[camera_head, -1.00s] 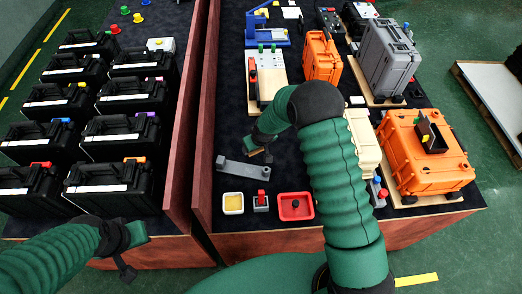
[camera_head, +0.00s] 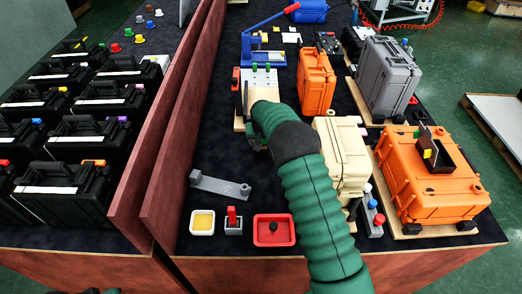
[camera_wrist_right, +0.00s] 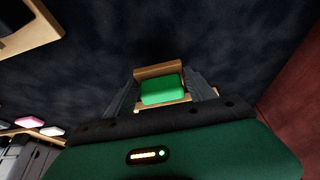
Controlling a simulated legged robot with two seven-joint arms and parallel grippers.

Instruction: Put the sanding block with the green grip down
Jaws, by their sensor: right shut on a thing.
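My right gripper (camera_wrist_right: 162,92) is shut on the sanding block, whose green grip (camera_wrist_right: 162,90) sits between the two dark fingers in the right wrist view. The block's tan wooden edge (camera_wrist_right: 160,71) shows just beyond the grip. In the head view the right wrist (camera_head: 262,118) is near the front end of a wooden board, and the arm hides most of the gripper and block. The dark tabletop (camera_wrist_right: 170,35) lies beyond the block; I cannot tell whether they touch. My left gripper's fingers are out of view.
The wooden fixture board (camera_head: 240,122) stands behind the wrist. Orange (camera_head: 314,80) and cream (camera_head: 340,150) cases stand right. Dark mat between bar and arm is clear.

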